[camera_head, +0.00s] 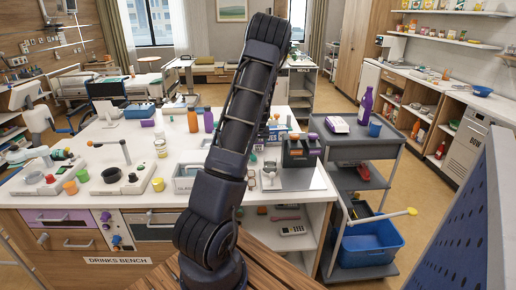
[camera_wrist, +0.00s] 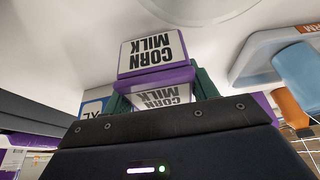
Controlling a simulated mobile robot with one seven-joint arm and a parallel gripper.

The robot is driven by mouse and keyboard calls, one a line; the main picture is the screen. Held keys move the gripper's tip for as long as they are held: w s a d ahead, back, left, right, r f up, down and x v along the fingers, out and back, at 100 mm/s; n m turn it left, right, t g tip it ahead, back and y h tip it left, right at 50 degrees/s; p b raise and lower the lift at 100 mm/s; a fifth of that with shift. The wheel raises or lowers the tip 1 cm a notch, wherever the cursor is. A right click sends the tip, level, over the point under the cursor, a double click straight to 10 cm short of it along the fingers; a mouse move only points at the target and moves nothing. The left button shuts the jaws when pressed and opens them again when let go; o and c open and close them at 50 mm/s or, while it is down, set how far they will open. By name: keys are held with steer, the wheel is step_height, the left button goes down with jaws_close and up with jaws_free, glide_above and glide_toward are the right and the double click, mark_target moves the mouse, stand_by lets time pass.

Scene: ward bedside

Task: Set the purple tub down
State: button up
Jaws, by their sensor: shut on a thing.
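The purple tub (camera_wrist: 158,74) shows in the wrist view with white panels reading CORN MILK, upside down in the picture. My gripper (camera_wrist: 160,92) is shut on it, with dark green fingers at its sides. The gripper's dark body hides the near part of the tub. Whether the tub touches a surface cannot be told. In the head view my arm rises in the middle and hides its own end, so I cannot make out the gripper or the held tub there. A white-topped purple pack (camera_head: 337,125) lies on the grey trolley (camera_head: 360,145) at the right.
A purple bottle (camera_head: 366,105) and blue cup (camera_head: 375,129) stand on the trolley. A blue bin (camera_head: 368,243) sits below. The wrist view shows a blue-grey tray (camera_wrist: 262,55).

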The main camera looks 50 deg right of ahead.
steer(key=shift+f, duration=1.25)
steer(key=shift+f, duration=0.2)
steer(key=o, duration=1.1)
